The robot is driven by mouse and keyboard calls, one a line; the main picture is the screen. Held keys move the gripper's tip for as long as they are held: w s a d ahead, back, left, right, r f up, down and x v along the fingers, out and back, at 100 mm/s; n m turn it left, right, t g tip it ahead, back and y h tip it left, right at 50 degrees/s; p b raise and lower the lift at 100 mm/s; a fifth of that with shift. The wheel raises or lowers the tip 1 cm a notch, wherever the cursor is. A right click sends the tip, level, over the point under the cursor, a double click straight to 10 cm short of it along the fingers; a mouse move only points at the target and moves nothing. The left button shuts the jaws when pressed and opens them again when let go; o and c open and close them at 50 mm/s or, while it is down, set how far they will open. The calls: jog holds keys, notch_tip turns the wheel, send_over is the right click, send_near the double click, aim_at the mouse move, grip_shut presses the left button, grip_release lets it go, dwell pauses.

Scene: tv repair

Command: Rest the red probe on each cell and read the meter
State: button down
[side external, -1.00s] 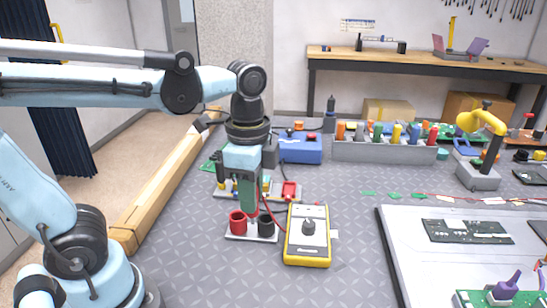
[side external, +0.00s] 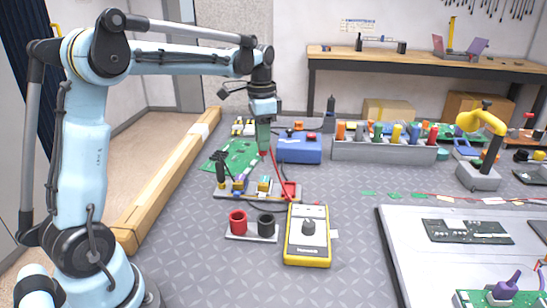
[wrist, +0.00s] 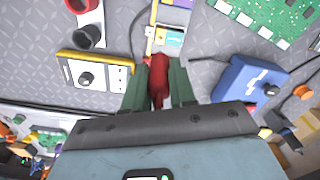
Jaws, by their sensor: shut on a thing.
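My gripper (side external: 264,148) is shut on the red probe, high over the back of the cell board. In the wrist view the red probe (wrist: 159,80) sits between the green fingers of my gripper (wrist: 159,85). The cell board (side external: 255,199) carries small cells (side external: 264,185) and a red block (side external: 291,191); part of it shows beyond the probe in the wrist view. The yellow meter (side external: 308,250) lies in front of the board, its reading too small to make out. The probe's tip cannot be seen clearly.
A holder with a red cup (side external: 238,222) and a black cup (side external: 266,225) stands left of the meter. A green circuit board (side external: 232,155) and a blue box (side external: 300,150) lie behind the cell board. A wooden beam (side external: 170,185) runs along the left.

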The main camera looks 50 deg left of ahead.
aim_at(262, 156)
jog(key=shift+f, duration=0.15)
jog(key=shift+f, duration=2.7)
jog(key=shift+f, duration=0.7)
jog(key=shift+r, duration=3)
